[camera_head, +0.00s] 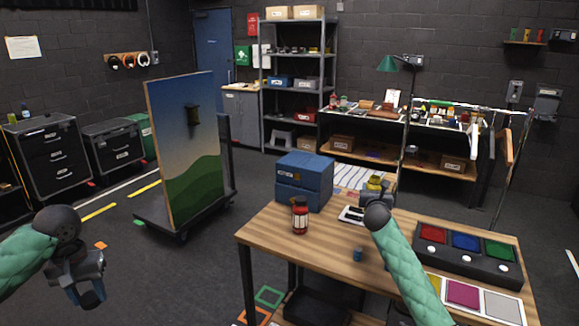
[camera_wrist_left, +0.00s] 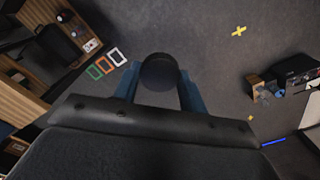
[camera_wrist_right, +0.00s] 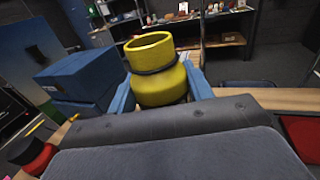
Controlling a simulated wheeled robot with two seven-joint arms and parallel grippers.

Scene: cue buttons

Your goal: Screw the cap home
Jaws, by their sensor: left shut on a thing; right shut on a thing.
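My left gripper (camera_head: 92,296) is out over the floor at the lower left, away from the table. In the left wrist view its blue fingers are shut on a round black piece (camera_wrist_left: 159,72), which looks like a cap. My right gripper (camera_head: 376,186) is above the table, beyond my green-sleeved forearm. It is shut on a yellow container (camera_wrist_right: 158,68) with a wide round mouth and a dark band at its neck. The container is upright or slightly tilted, with no cap on it. It also shows in the head view (camera_head: 375,180). The two held pieces are far apart.
The wooden table (camera_head: 275,240) bears a blue case (camera_head: 304,180), a red bottle with black top (camera_head: 300,217), a small blue piece (camera_head: 357,254) and a panel of coloured buttons (camera_head: 467,251). A painted board on a cart (camera_head: 188,150) stands left. Floor between cart and table is open.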

